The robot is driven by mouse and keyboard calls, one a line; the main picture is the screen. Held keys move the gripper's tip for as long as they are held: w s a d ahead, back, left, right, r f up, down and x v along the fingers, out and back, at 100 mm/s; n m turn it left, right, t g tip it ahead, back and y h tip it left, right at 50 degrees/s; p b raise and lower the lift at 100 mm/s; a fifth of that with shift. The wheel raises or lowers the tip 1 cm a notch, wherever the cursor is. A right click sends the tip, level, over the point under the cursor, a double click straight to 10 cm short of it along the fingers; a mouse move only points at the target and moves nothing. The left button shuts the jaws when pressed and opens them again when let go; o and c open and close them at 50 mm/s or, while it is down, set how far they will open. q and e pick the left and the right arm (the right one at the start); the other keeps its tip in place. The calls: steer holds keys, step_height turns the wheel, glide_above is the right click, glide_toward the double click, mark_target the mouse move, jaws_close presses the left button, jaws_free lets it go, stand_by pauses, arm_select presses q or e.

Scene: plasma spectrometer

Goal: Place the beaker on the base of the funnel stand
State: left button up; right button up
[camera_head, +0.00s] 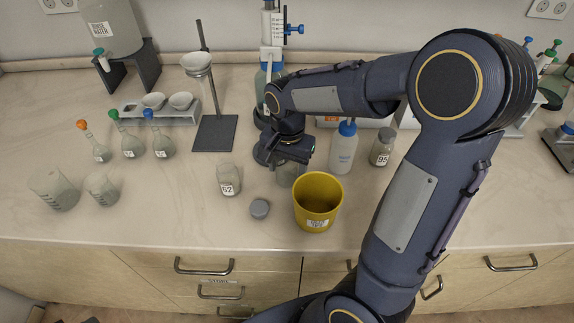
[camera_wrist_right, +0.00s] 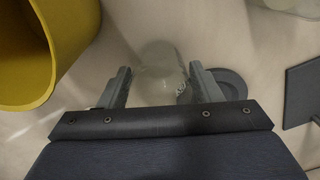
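A clear glass beaker (camera_head: 288,174) stands on the bench just behind the yellow bin, partly hidden by my right gripper. My right gripper (camera_head: 290,158) is low over it, pointing down. In the right wrist view, the beaker (camera_wrist_right: 160,68) is between the two spread fingers (camera_wrist_right: 161,85); I see no clear grip on it. The funnel stand (camera_head: 203,60) is left of the gripper, with a white funnel on its rod and a flat, dark, empty base (camera_head: 215,134). The base also shows at the right of the wrist view (camera_wrist_right: 303,95). My left gripper is out of view.
The yellow bin (camera_head: 317,202) is close in front of the gripper. A dispenser (camera_head: 270,75) stands behind it, a wash bottle (camera_head: 343,148) to the right. A jar (camera_head: 228,180) and a grey lid (camera_head: 260,208) are front left. Flasks and two beakers are farther left.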

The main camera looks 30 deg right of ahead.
steer(key=shift+o, duration=0.9)
